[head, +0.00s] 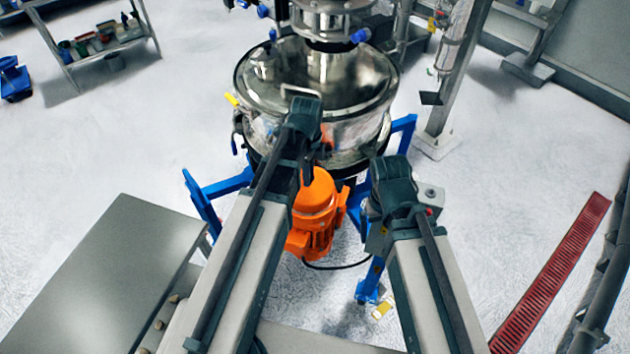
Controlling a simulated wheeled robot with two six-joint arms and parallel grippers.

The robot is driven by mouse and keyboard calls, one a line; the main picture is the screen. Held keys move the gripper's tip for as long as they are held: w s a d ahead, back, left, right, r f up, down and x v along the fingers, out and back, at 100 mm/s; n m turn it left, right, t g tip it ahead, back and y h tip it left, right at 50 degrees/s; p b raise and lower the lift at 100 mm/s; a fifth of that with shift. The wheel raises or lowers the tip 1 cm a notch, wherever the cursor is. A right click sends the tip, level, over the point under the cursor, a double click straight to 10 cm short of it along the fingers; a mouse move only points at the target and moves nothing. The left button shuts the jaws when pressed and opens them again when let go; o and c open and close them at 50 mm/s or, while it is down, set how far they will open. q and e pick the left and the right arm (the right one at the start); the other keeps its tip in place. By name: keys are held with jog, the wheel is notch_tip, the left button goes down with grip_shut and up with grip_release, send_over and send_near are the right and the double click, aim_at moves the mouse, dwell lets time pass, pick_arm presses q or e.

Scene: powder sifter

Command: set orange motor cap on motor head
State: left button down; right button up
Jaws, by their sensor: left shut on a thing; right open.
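The orange motor (311,238) stands on the blue frame below the steel sifter. Its domed orange cap (316,192) shows at the top, in line with the motor body; I cannot tell whether the cap is seated or a little above the head. My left gripper (307,172) points down at the cap's upper left side and is shut on the cap; the arm hides the exact contact. My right gripper (371,210) is open and empty to the right of the motor, partly hidden by its own wrist.
The round steel sifter (315,85) stands just behind both grippers. Blue frame legs (208,208) reach out on both sides. A grey metal table (95,275) is at the lower left. A steel post (450,85) rises at the right.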

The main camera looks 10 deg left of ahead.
pick_arm(q)
jog(key=shift+d+f, duration=0.1)
jog(key=shift+f, duration=0.25)
jog(key=shift+a, duration=0.2)
jog(key=shift+d+f, duration=0.1)
jog(key=shift+f, duration=0.15)
jog(key=shift+f+b, duration=0.35)
jog(key=shift+b, duration=0.25)
pick_arm(e)
notch_tip(320, 180, down, 2)
jog(key=shift+d, duration=0.15)
pick_arm(q)
jog(key=shift+c, duration=2.4)
grip_release()
pick_arm(e)
jog(key=shift+r, duration=0.1)
pick_arm(q)
jog(key=shift+r, duration=0.15)
pick_arm(e)
jog(key=shift+r, duration=0.1)
